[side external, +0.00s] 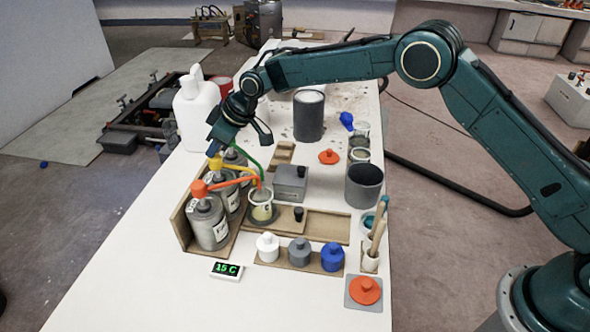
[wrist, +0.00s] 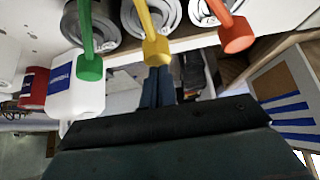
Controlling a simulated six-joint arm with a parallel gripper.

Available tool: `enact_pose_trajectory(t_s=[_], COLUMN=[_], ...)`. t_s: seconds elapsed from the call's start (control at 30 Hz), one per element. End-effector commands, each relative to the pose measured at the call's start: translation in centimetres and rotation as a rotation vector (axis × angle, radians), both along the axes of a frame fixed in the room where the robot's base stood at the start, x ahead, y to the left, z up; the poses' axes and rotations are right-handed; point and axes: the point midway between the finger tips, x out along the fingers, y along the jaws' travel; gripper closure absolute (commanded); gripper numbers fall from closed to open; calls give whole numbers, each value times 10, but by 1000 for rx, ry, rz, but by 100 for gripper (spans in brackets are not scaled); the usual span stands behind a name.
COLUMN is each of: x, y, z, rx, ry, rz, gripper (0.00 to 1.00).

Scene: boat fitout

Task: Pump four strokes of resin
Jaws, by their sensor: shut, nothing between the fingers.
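Three grey pump cans stand in a wooden rack at the left of the bench: one with an orange head (side external: 199,188), one with a yellow head (side external: 215,162) and one with a green spout (side external: 250,163). Their spouts reach toward a small cup (side external: 261,208) with pale contents. Which can holds resin I cannot read. My gripper (side external: 213,149) is shut and empty, pointing down just above the yellow head. In the wrist view its blue fingertips (wrist: 157,75) are by the yellow head (wrist: 157,52), between the green (wrist: 90,68) and orange (wrist: 237,36) ones; contact is unclear.
A grey block (side external: 290,182) stands right of the cans. White, grey and blue capped bottles (side external: 299,251) line the front, beside a display (side external: 227,269) reading 15 C. A white jug (side external: 195,115) stands behind the cans. A dark pot (side external: 364,186) stands at right.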

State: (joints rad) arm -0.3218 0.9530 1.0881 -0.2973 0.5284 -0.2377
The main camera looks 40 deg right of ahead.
Motion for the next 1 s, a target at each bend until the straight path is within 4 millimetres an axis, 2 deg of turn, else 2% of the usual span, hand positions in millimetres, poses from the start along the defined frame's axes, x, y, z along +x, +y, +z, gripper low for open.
enact_pose_trajectory(t_s=[1.0], x=[-2], y=[-1], z=[-28], rx=[-5], ry=[9], rz=[1], gripper=[100])
